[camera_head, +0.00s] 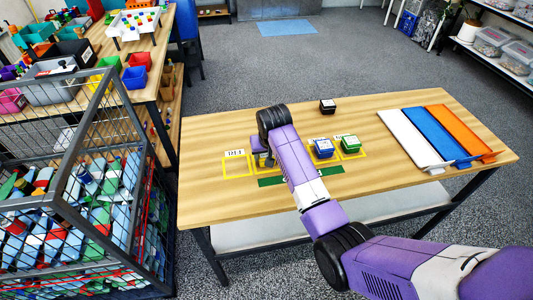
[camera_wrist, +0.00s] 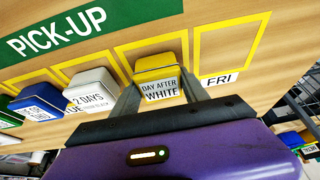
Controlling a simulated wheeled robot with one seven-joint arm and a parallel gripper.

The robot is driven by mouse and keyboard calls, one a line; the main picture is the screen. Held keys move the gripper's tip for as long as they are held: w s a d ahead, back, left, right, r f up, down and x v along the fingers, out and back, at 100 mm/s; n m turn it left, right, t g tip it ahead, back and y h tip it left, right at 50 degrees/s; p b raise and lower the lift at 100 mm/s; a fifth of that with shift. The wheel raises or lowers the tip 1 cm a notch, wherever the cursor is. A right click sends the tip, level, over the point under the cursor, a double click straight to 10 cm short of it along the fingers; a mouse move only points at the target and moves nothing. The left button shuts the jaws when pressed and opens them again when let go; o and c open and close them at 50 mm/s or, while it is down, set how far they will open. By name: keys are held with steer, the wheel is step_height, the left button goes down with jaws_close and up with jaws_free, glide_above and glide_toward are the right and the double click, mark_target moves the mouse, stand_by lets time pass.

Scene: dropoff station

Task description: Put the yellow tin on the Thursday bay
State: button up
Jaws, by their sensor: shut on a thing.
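The yellow tin (camera_wrist: 157,66), marked "DAY AFTER WHITE", is between the two fingers of my gripper (camera_wrist: 160,86) in the wrist view. My gripper is shut on it. The tin is upright at a yellow-outlined bay (camera_wrist: 182,42), directly beside an empty bay (camera_wrist: 233,43) labelled FRI. The tin hides the label of its own bay, and I cannot tell whether its base touches the table. In the head view my arm hides most of the tin, and my gripper (camera_head: 263,160) is low over the bays.
A white tin (camera_wrist: 92,88) and a blue tin (camera_wrist: 40,105) stand in neighbouring bays. A green tin (camera_head: 348,143) stands beyond the blue one. A black tin (camera_head: 328,106) stands apart behind the row. White, blue and orange trays (camera_head: 457,130) lie on the table's right.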

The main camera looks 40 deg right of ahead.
steer(key=shift+f, duration=0.15)
steer(key=o, duration=1.4)
steer(key=v, duration=1.2)
steer(key=shift+b, duration=0.3)
